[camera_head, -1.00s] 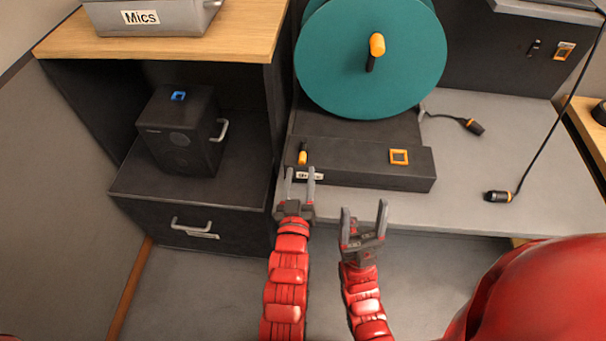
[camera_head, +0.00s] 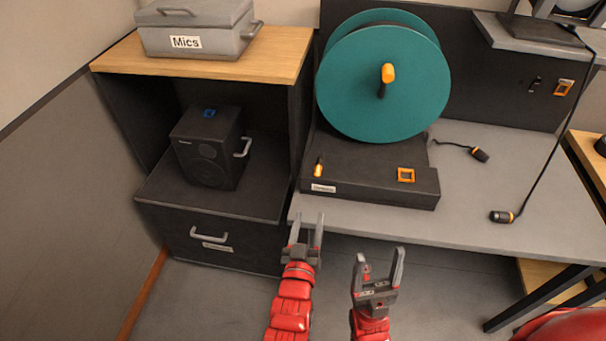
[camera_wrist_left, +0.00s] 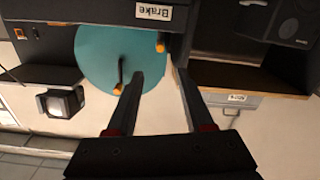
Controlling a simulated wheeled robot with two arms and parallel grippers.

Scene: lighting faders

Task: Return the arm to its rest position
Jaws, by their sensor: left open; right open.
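My left gripper (camera_head: 306,234) is open and empty in the head view, in front of the bench's front edge and below the reel's black base. Its two fingers also show in the left wrist view (camera_wrist_left: 155,95), apart with nothing between them. My right gripper (camera_head: 379,270) is open and empty, to the right of the left one and lower in the picture. Both red arms come up from the bottom edge. The black base (camera_head: 385,192) has an orange-tipped lever (camera_head: 318,168) near its left end; its label reads "Brake" in the left wrist view (camera_wrist_left: 155,12).
A teal reel (camera_head: 345,90) with an orange-knobbed crank stands on the base. Left is a cabinet with a black speaker (camera_head: 208,150), a drawer (camera_head: 215,240) and a grey "Mics" case (camera_head: 195,30) on top.

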